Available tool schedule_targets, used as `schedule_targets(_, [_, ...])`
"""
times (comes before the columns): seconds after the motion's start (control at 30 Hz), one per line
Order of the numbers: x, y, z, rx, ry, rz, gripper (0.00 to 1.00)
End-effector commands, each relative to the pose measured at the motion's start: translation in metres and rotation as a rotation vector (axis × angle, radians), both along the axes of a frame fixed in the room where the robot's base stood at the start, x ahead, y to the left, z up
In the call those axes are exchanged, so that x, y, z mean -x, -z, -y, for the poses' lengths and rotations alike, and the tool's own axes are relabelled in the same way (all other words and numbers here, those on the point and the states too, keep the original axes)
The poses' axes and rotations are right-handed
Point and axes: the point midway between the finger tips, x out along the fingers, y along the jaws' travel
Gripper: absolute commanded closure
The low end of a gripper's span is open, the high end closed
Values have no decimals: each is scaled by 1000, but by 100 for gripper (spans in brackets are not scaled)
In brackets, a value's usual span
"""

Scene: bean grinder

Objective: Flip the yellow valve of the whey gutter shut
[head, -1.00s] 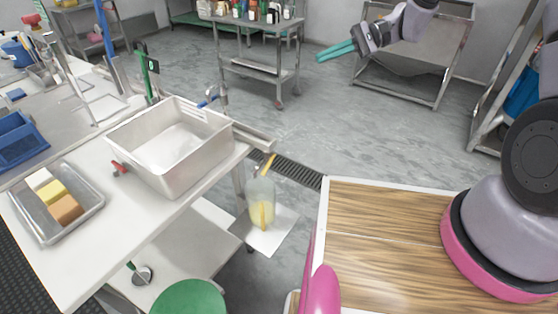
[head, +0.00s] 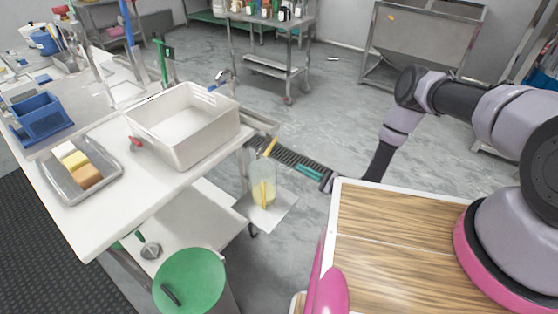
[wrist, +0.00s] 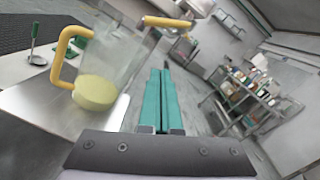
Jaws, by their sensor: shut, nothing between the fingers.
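The yellow valve lever (head: 269,147) hangs under the outer end of the metal whey gutter (head: 260,121), at the right edge of the white worktop. In the wrist view the lever (wrist: 168,22) lies roughly crosswise near the top, ahead of my fingers. A clear jug (head: 258,190) with a yellow handle and pale yellow liquid stands below the gutter; it also shows in the wrist view (wrist: 98,90), left of my fingers. My gripper (head: 300,169) is shut and empty, right of the jug and lever and apart from them. Its teal fingers (wrist: 160,85) point forward.
A white basin (head: 185,130) with a red-handled tap stands on the worktop, left of the gutter. A metal tray (head: 60,180) holds several blocks. A green-lidded bin (head: 190,280) stands at the front. My wood-topped base is at right. Open floor lies beyond the gutter.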

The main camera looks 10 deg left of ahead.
Motion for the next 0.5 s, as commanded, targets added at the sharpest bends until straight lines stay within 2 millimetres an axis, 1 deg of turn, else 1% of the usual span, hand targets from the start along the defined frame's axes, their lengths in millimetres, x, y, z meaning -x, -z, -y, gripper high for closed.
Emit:
schedule_targets(0.03, [3,7,1,2,11,-6,100])
schedule_targets(0.1, [4,10,-1,3,19,-7,100])
schedule_targets(0.23, [0,9,-12,4,18,-4,100])
schedule_targets(0.37, [-8,8,-35,3,16,-4,100])
schedule_targets(0.5, [-19,6,-64,4,14,-4,100])
